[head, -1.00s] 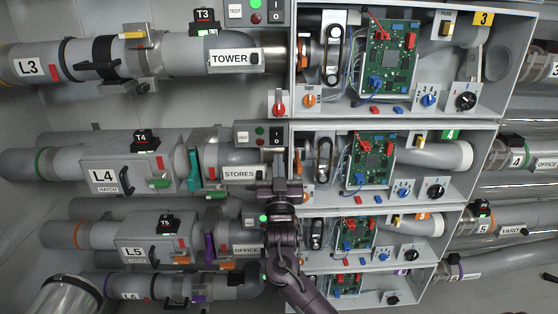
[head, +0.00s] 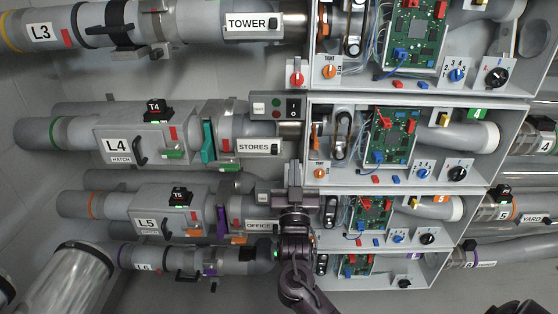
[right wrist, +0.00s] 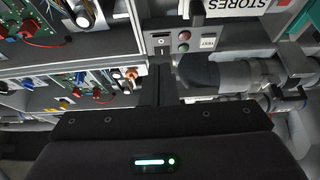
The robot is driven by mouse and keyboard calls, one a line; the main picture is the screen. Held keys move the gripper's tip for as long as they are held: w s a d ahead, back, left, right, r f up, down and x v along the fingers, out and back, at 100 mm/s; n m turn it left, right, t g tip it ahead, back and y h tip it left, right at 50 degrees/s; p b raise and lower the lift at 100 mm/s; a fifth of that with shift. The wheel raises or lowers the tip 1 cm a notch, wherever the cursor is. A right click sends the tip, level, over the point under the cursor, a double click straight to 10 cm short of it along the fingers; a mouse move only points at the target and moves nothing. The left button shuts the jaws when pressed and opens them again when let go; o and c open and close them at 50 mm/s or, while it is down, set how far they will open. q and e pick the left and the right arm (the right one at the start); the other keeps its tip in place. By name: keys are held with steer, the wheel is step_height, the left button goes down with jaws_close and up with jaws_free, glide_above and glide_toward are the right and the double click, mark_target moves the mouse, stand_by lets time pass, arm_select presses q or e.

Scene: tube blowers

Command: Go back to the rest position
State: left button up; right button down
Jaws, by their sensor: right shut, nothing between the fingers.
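My right gripper (head: 296,178) is in the lower middle of the head view, its dark arm coming up from the bottom edge. It is shut and empty. It is in front of the left edge of the boxes, below the STORES label (head: 254,147) and beside the OFFICE label (head: 258,226). In the right wrist view my shut fingers (right wrist: 160,85) point to a grey switch plate (right wrist: 168,42) with a red and a green button. Whether they touch anything cannot be told. My left gripper is not in view.
Open grey boxes (head: 528,95) with circuit boards and knobs stack up right of my gripper. Grey pipes marked L3 (head: 42,32), L4 (head: 118,145) and L5 (head: 148,223) run left of it. A large metallic cylinder (head: 72,275) stands at lower left.

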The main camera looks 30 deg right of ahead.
steer(key=w+a+f+n+g+y, duration=0.1)
steer(key=a+f+n+y, duration=0.15)
steer(key=f, duration=0.75)
steer(key=a+f+n+g+y, duration=0.1)
steer(key=f+n+g+y, duration=0.15)
steer(key=f, duration=0.85)
steer(key=s+a+f+n+g+y, duration=0.1)
steer(key=s+a+f+g+y, duration=0.3)
steer(key=f, duration=0.7)
steer(key=s+d+f+n+g, duration=0.1)
steer(key=s+f, duration=0.5)
steer(key=f, duration=0.6)
steer(key=s+a+f+g+y+p, duration=0.1)
steer(key=s+f+g, duration=0.1)
steer(key=s+f, duration=0.45)
steer(key=s+a+f+g+y, duration=0.1)
steer(key=s+a+f+g, duration=0.15)
steer(key=s+f, duration=0.45)
steer(key=s+f+g, duration=0.3)
steer(key=s, duration=0.9)
steer(key=s+a+f+n+g+y, duration=0.1)
steer(key=s+f+g, duration=0.2)
steer(key=s, duration=0.9)
steer(key=shift+a+f+n+p, duration=0.2)
steer(key=shift+f+n+p, duration=0.1)
steer(key=shift+f, duration=0.05)
